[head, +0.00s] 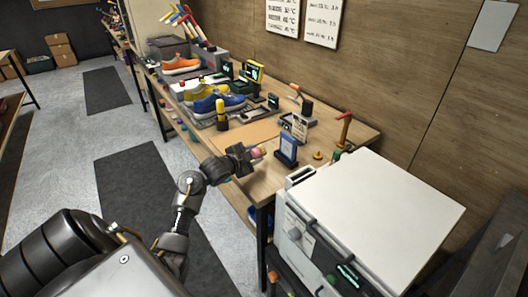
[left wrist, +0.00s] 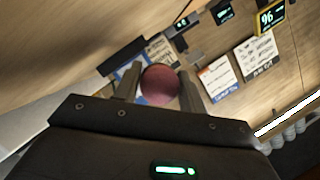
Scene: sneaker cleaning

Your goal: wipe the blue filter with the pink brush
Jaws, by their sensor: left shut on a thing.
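My left gripper (head: 250,155) reaches over the table's front edge and is shut on the pink brush (head: 258,152). In the left wrist view the brush (left wrist: 159,85) shows as a round pink end between the two fingers; the rest of it is hidden. The blue filter (head: 287,148) stands upright on the table just right of the brush, with a small gap seeming to lie between them. In the left wrist view a blue-edged thing partly hidden behind the brush may be the filter. My right gripper is not in view.
A large white machine (head: 375,215) stands at the right, close to the filter. Blue and yellow sneakers (head: 218,102) and an orange sneaker (head: 181,65) sit farther back. A yellow bottle (head: 222,115) stands near a bare tan board (head: 245,134). A red-handled tool (head: 343,130) is behind the filter.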

